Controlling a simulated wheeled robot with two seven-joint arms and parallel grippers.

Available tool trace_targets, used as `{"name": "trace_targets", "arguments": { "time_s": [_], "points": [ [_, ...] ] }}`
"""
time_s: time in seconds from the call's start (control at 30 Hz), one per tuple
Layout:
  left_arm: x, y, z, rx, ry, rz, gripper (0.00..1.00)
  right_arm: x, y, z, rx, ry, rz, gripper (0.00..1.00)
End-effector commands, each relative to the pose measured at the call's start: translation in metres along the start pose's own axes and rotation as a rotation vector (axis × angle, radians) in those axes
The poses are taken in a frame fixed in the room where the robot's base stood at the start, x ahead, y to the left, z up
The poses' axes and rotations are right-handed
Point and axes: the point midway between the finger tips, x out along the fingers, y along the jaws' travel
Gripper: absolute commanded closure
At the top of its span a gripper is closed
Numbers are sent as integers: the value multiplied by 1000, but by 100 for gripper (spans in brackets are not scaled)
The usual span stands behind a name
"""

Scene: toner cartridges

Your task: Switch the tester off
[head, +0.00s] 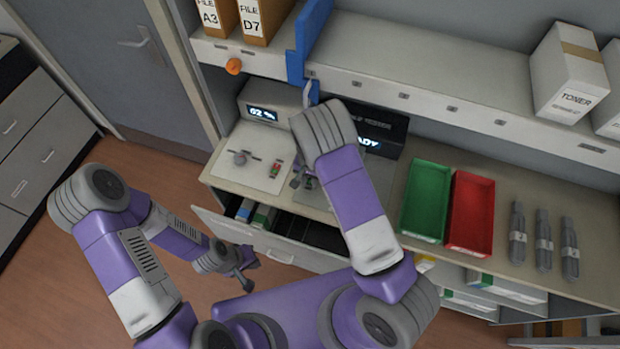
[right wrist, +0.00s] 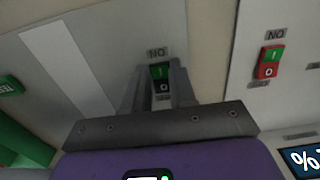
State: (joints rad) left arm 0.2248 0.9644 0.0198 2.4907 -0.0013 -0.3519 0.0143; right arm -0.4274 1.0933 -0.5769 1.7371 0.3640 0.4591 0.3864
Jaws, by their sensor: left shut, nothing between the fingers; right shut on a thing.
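The tester (head: 398,126) is a dark box at the back of the counter with a lit display, partly hidden by my right arm; the letters "ADY" show. In the head view the right gripper (head: 299,182) is low over the panel. I cannot tell which half is pressed. My left gripper (head: 247,281) is shut and empty, below the open drawer.
A second switch (right wrist: 269,62), green and red, sits on a pale panel beside a unit (head: 262,113) with a lit display. An open drawer (head: 275,252) juts out. Green (head: 426,202) and red (head: 470,212) trays and several grey cartridges (head: 543,240) lie right. A shelf (head: 440,75) overhangs.

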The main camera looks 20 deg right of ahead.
Motion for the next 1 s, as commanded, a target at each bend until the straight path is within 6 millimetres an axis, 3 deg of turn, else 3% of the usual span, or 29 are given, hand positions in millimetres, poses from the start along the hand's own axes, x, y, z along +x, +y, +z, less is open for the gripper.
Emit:
{"name": "trace_targets", "arguments": {
  "time_s": [0.6,0.97,1.0],
  "points": [
    [17,-6,-1,0,0,0,100,-1,0,-7,2,-246,-1,100],
    [17,-6,-1,0,0,0,100,-3,0,-7,0,-264,0,100],
    [17,-6,-1,0,0,0,100,-3,0,-7,0,-264,0,71]
  ]
}}
